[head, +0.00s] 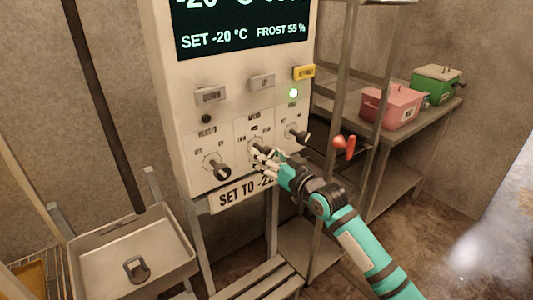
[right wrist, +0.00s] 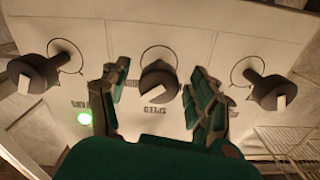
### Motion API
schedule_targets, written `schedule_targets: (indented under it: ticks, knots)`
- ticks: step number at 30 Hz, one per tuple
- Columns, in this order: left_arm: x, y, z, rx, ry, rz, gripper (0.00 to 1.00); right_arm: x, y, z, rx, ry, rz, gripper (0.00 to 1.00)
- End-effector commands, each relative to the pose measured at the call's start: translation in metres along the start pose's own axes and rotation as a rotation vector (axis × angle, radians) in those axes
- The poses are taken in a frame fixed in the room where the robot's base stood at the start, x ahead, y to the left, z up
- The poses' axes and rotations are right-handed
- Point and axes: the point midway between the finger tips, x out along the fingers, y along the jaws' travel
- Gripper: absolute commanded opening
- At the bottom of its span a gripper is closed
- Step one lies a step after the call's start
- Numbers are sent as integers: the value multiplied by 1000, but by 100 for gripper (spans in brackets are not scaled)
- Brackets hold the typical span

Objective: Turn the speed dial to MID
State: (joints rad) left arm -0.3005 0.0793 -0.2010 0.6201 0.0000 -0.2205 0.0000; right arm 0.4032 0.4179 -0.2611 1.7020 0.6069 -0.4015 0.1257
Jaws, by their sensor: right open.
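The speed dial (right wrist: 158,80) is a dark round knob with a pale mark, in the middle of three on the white control panel (head: 215,135). The word SPEED shows upside down beside it in the right wrist view. The pale mark sits on its lower side there, towards the word. My right gripper (right wrist: 158,100) is open, with its fingers on either side of the dial; I cannot tell if they touch it. In the head view my right gripper (head: 262,158) covers most of the dial. My left gripper is in neither view.
A left knob (head: 218,170) and a right knob (head: 300,136) flank the dial closely. A green light (head: 293,93) glows above. A sign (head: 240,196) hangs below. A metal basin (head: 130,255) stands left; a rack with a pink box (head: 390,108) stands right.

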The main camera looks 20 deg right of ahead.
Motion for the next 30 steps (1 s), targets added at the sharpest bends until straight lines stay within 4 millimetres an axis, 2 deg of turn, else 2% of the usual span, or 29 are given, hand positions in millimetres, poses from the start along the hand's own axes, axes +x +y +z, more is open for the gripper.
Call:
schedule_targets:
  ticks: [3, 11, 14, 24, 25, 30]
  knots:
    - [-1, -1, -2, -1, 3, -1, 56, 6, 0, 0, -1, 0, -1, 62]
    - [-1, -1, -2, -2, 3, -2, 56, 8, 0, 0, -1, -1, 0, 62]
    - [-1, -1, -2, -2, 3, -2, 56, 8, 0, 0, -1, -1, 0, 52]
    - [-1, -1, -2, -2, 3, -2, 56, 7, 0, 0, -1, -1, 0, 8]
    - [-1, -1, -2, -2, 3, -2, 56, 7, 0, 0, -1, -1, 0, 5]
    - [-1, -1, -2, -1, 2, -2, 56, 7, 0, 0, -12, -1, 0, 5]
